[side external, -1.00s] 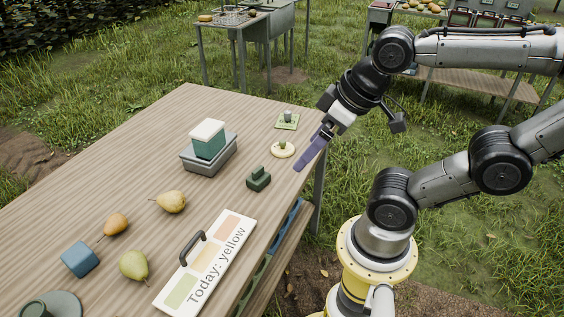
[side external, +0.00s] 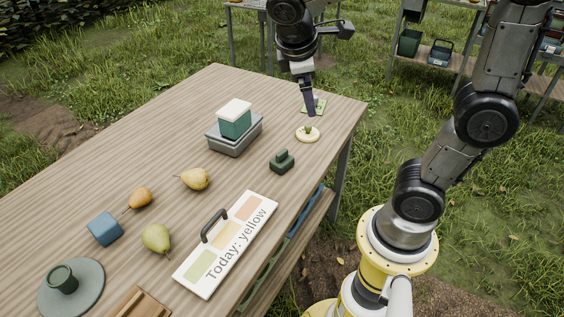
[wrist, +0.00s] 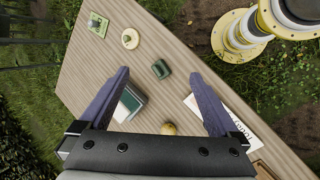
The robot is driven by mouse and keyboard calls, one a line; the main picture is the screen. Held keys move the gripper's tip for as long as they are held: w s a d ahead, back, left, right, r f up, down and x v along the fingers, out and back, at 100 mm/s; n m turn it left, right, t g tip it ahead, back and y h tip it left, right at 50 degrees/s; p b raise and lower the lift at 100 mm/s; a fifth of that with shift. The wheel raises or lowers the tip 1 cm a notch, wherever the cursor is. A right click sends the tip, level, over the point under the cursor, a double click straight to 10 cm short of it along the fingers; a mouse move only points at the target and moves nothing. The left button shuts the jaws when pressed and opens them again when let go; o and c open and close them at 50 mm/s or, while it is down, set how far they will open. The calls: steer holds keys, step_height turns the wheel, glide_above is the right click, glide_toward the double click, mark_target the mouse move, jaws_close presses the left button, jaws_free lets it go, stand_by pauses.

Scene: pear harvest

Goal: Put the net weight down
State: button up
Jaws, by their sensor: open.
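My gripper (side external: 310,110) is open above the far right corner of the table. Its two purple fingers stand wide apart in the wrist view (wrist: 158,76) with nothing held between them. A dark green block with a raised grip (side external: 282,161) rests on the table; it also shows in the wrist view (wrist: 161,69). A cream disc with a green knob (side external: 307,134) lies behind it. A green square plate with a small grey knob (wrist: 97,24) is partly hidden by the fingers in the side view. I cannot tell which of these is the net weight.
A grey scale (side external: 238,140) bears a green box with a white lid (side external: 235,120). Pears (side external: 195,179), a blue cube (side external: 105,229), a "Today: yellow" board (side external: 200,282) and a cup on a round plate (side external: 88,294) occupy the near table. The far left tabletop is clear.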

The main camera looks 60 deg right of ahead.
steer(key=w+f+n+g+h, duration=0.25)
steer(key=w+f, duration=0.25)
steer(key=w, duration=0.3)
steer(key=w+a+f+n+h, duration=0.2)
steer(key=w+f, duration=0.1)
steer(key=f, duration=0.4)
steer(key=w+a+f+n+h, duration=0.1)
steer(key=w+f+n+h, duration=0.1)
steer(key=w+f+n, duration=0.3)
steer(key=h, duration=0.1)
glide_toward(277, 162)
steer(key=shift+w+a+r+m+g, duration=0.25)
steer(key=shift+w+a+g, duration=0.1)
steer(key=shift+w+a, duration=0.35)
steer(key=shift+s+f+h, duration=0.15)
steer(key=shift+f+h, duration=0.1)
steer(key=shift+f, duration=0.1)
steer(key=x, duration=0.8)
steer(key=shift+d+f, duration=0.1)
steer(key=shift+d, duration=0.05)
steer(key=shift+x, duration=2.55)
steer(key=shift+s, duration=0.2)
jaws_close()
